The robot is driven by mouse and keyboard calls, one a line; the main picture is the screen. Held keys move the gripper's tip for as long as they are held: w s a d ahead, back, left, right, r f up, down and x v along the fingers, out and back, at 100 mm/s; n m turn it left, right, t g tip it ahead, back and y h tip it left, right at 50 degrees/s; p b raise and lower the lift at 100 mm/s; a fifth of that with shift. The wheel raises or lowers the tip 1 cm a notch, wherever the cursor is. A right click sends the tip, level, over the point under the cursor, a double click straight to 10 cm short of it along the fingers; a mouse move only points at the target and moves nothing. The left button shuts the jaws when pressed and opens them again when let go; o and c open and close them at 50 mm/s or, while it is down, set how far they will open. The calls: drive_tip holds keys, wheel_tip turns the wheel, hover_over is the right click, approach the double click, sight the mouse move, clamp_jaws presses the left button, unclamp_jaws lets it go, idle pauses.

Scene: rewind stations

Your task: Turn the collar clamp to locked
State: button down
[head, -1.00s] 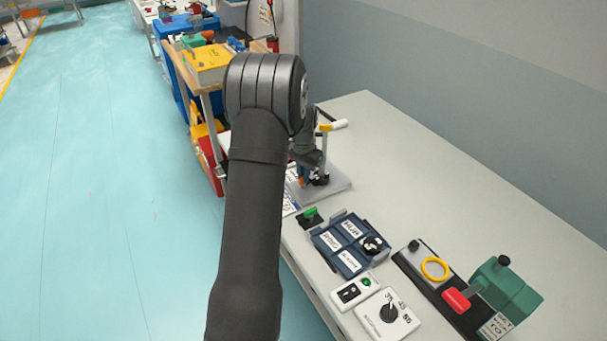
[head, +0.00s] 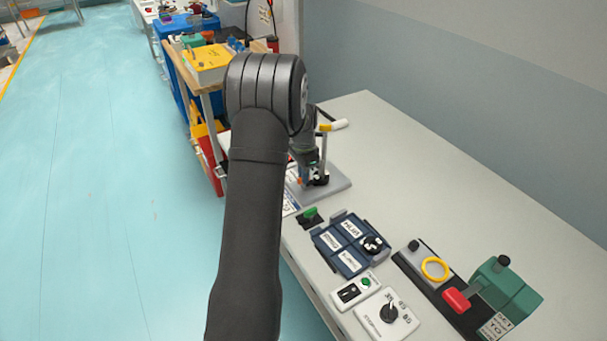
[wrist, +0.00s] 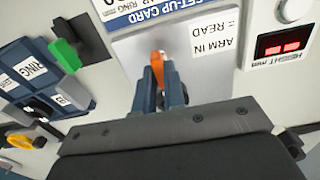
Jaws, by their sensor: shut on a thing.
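A small orange lever (wrist: 158,58), which appears to be the collar clamp's handle, stands between my fingertips in the wrist view. My gripper (wrist: 158,78) is shut on it, and its blue-grey fingers hide most of the lever. In the head view the orange part (head: 300,181) shows low on a grey base plate (head: 335,190), beside a black part (head: 319,180). My gripper (head: 304,176) is over the plate there, partly behind my arm. The clamp's body and any lock marking cannot be made out.
A post with a white-and-yellow handle (head: 333,126) rises beside my gripper. A red height display (wrist: 283,46) is at right in the wrist view.

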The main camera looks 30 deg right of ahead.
drive_tip(key=c, duration=1.5)
unclamp_jaws()
wheel_tip(320, 180, up, 18)
drive_tip(key=shift+f, duration=0.25)
drive_tip(key=shift+f, duration=0.1)
wheel_tip(320, 180, down, 17)
drive_tip(key=shift+f, duration=0.15)
